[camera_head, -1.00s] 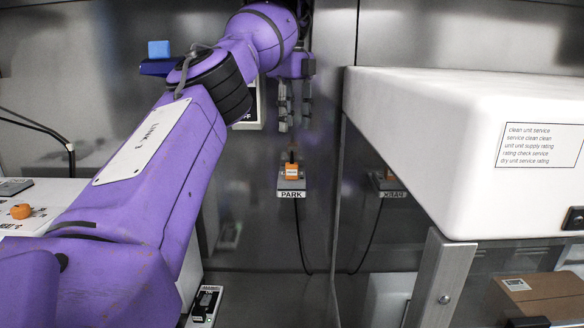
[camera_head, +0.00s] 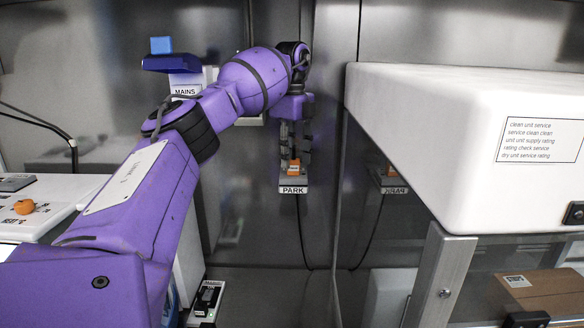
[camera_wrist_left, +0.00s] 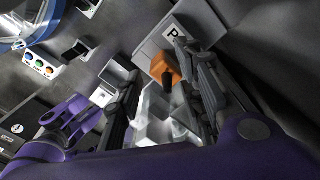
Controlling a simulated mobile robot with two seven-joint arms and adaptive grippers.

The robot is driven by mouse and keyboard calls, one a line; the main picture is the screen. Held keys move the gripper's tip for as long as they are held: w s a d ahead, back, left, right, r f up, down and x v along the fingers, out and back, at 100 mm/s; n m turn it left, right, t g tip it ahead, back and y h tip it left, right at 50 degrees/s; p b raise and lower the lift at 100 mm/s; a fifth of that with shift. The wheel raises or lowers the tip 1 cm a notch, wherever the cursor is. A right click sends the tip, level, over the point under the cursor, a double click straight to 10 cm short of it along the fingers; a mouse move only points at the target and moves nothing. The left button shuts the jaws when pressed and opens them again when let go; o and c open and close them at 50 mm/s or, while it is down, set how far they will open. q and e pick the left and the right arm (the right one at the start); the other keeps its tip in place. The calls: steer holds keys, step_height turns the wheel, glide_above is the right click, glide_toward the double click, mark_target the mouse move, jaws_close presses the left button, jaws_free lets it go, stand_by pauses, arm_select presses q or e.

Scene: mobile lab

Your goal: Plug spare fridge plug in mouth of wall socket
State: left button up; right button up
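The orange plug (camera_head: 294,167) sits in a grey holder marked PARK (camera_head: 292,183) on the back wall, its dark cable hanging below. In the left wrist view the orange plug (camera_wrist_left: 164,66) shows between the fingers. My left gripper (camera_head: 295,158) is open, pointing down, with its fingers on either side of the plug; I cannot tell whether they touch it. The wrist view shows the same open gripper (camera_wrist_left: 160,88). A white unit marked MAINS (camera_head: 186,91) is partly behind my left arm; no socket mouth can be made out on it. My right gripper is not in view.
A white cabinet (camera_head: 440,95) stands close on the right. A blue shelf (camera_head: 170,64) with a blue block (camera_head: 160,45) is at upper left. A black device (camera_head: 207,297) lies low in front.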

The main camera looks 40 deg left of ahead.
arm_select(q)
steer(key=shift+f, duration=0.6)
steer(key=c, duration=0.5)
jaws_close()
steer(key=shift+r, duration=0.15)
